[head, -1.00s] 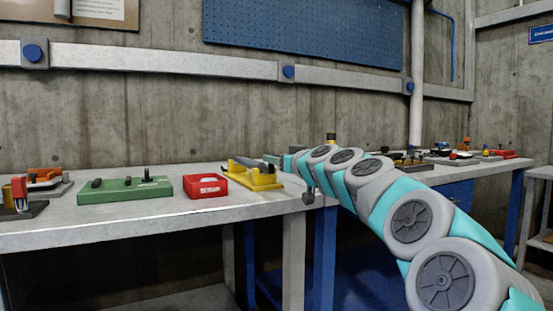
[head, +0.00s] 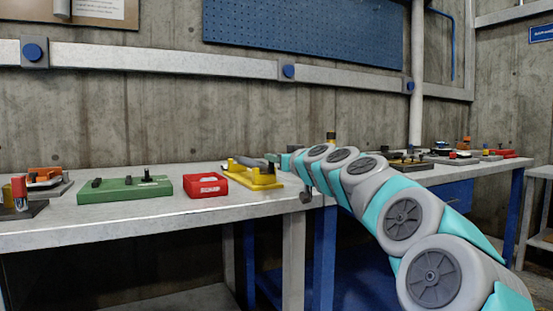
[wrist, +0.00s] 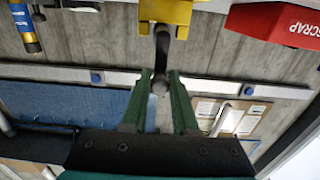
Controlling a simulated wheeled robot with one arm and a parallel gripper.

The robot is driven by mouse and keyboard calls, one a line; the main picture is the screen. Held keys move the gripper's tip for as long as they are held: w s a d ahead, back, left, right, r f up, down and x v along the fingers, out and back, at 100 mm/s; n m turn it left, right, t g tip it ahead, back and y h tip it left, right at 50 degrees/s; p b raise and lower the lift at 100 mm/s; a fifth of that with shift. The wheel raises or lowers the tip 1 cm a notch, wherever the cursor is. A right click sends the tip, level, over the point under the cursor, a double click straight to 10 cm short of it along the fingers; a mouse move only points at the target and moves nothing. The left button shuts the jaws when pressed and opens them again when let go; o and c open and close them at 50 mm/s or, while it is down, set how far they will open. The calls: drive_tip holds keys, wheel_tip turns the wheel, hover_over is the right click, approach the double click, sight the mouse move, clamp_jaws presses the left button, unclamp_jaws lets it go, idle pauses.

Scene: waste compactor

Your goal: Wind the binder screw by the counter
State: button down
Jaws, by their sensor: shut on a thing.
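The yellow binder (head: 255,174) stands on the grey counter (head: 150,219), right of a red box. In the wrist view, part of a yellow body (wrist: 165,12) shows at the top, with a dark rod (wrist: 161,48) coming out of it towards me. My gripper (wrist: 160,76) has its two green fingers on either side of the rod's rounded end and is shut on it. In the head view, my arm reaches to the binder from the right and the fingers are hard to make out there. The screw's thread cannot be made out.
A red box (head: 206,185) marked SCRAP sits close left of the binder, and a green block with dark knobs (head: 124,190) lies further left. A blue and yellow cylinder (wrist: 25,28) shows in the wrist view. Several small items (head: 465,151) lie on the right part of the counter.

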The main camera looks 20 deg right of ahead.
idle(0.5)
drive_tip(key=m, duration=0.1)
drive_tip(key=d+m+p, duration=0.1)
drive_tip(key=m, duration=0.2)
drive_tip(key=shift+d+f+m, duration=0.1)
drive_tip(key=shift+d+m, duration=0.15)
drive_tip(key=shift+m, duration=0.05)
drive_tip(key=m+p, duration=0.1)
drive_tip(key=m, duration=0.1)
drive_tip(key=d+m+p, duration=0.1)
drive_tip(key=m, duration=0.1)
drive_tip(key=shift+d+f+m, duration=0.2)
drive_tip(key=shift+f+m, duration=0.1)
drive_tip(key=shift+f, duration=0.1)
drive_tip(key=m+p, duration=0.1)
drive_tip(key=m, duration=0.1)
drive_tip(key=f+m+p, duration=0.1)
drive_tip(key=m, duration=0.1)
drive_tip(key=d+f+m+p, duration=0.1)
drive_tip(key=m, duration=0.1)
drive_tip(key=shift+f+m+p, duration=0.25)
drive_tip(key=shift+m+p, duration=0.15)
drive_tip(key=shift+m, duration=0.25)
drive_tip(key=shift+f+m+p, duration=0.2)
drive_tip(key=shift+m+p, duration=0.2)
drive_tip(key=shift+m, duration=0.25)
drive_tip(key=c, duration=0.7)
unclamp_jaws()
